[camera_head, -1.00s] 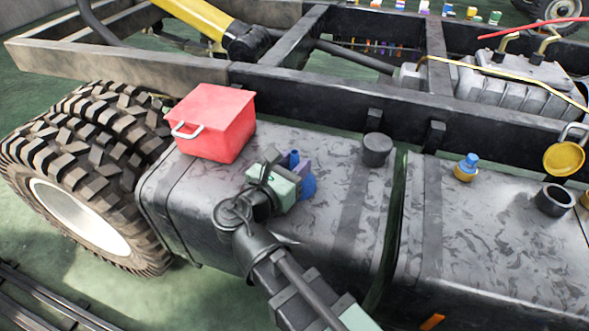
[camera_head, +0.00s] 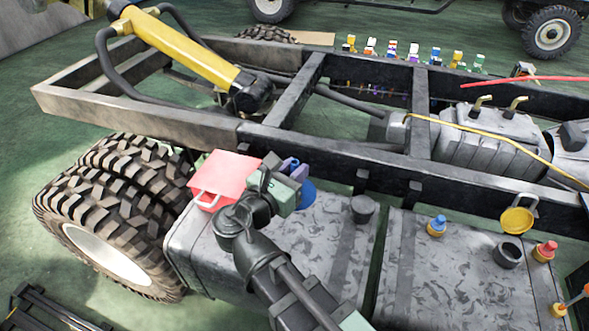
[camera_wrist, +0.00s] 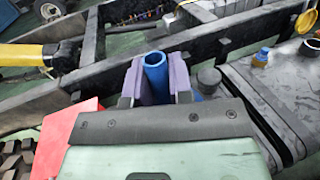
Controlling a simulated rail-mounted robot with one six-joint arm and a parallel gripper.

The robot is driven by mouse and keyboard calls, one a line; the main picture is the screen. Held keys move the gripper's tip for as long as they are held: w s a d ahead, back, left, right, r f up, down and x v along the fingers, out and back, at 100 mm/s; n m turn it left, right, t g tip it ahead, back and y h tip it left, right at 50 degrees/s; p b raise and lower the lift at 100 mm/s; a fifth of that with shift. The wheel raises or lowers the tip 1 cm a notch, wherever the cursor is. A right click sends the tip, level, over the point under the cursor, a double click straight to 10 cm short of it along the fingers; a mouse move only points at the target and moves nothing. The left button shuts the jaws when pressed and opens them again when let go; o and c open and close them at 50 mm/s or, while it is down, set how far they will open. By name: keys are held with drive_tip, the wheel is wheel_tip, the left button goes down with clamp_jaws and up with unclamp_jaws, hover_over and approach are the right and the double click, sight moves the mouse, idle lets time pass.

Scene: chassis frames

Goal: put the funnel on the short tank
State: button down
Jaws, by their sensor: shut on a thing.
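My gripper (camera_head: 296,176) is shut on the blue funnel (camera_head: 306,196), above the left tank (camera_head: 318,238), beside the red box. In the wrist view, the funnel's blue tube (camera_wrist: 155,72) points up between my purple fingers (camera_wrist: 136,82). The funnel's wide part is mostly hidden there. The left grey tank has a dark cylindrical neck or cap (camera_head: 362,208) near its right end. The right tank (camera_head: 430,270) has an open black neck (camera_head: 507,254). Its right end is partly out of view, so I cannot tell which tank is shorter.
The red box (camera_head: 222,176) with a handle is at the left tank's left end. A blue-topped cap (camera_head: 437,226), a yellow lid (camera_head: 516,220) and a red-topped cap (camera_head: 545,250) are on or by the right tank. The chassis rail (camera_head: 330,160) runs behind.

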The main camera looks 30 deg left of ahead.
wheel_tip(320, 180, up, 21)
drive_tip(key=p, duration=2)
drive_tip(key=shift+p, duration=0.35)
drive_tip(key=shift+f, duration=0.15)
